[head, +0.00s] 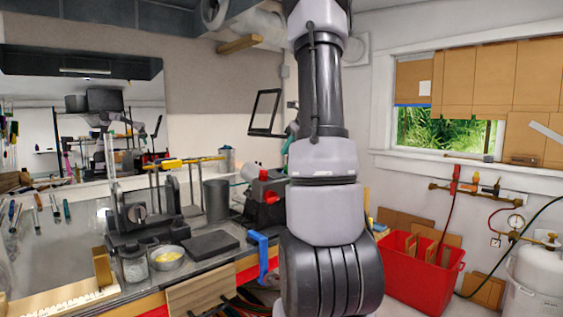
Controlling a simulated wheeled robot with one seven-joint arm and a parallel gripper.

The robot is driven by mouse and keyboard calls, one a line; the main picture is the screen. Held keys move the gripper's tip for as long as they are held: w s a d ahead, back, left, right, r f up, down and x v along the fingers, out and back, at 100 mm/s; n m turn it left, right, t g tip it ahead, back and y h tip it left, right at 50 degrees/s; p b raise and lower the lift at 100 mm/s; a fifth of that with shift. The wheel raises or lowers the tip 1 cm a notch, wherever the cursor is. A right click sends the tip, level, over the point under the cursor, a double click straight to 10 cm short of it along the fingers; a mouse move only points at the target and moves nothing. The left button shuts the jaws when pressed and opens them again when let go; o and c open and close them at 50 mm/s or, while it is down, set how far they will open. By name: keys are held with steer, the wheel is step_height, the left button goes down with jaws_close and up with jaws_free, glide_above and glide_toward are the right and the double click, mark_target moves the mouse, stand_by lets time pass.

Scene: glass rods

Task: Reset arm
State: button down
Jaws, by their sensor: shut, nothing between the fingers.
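My arm (327,180) stands upright down the middle of the head view, grey and black, running from the top edge to the bottom edge. My gripper is not in view, so its fingers cannot be seen here. The arm hides part of the wall and the right end of the workbench behind it. No glass rod can be clearly made out.
On the left, the workbench (80,233) carries a dark torch stand (145,218), a glass jar (135,266), a bowl (167,258), a dark block (211,244) and a wooden rack (62,299). A red bin (413,274) and white tank (538,278) stand right.

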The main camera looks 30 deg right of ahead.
steer(key=s+a+r+n+y, duration=0.1)
steer(key=s+a+r+n, duration=0.1)
steer(key=s+a+n, duration=0.3)
steer(key=s+a+r+n, duration=0.2)
steer(key=a+r+n, duration=0.15)
steer(key=a, duration=0.45)
steer(key=s+a+r+n+y, duration=0.1)
steer(key=s+a+n, duration=0.25)
steer(key=a, duration=0.25)
steer(key=s+a+f+n+g+h, duration=0.1)
steer(key=s+a+f+n, duration=0.2)
steer(key=s+a+n, duration=1)
steer(key=s+n, duration=0.3)
steer(key=n, duration=0.2)
steer(key=shift+s+a, duration=0.15)
steer(key=shift+s, duration=0.1)
steer(key=c, duration=1.5)
jaws_free()
steer(key=shift+c, duration=0.2)
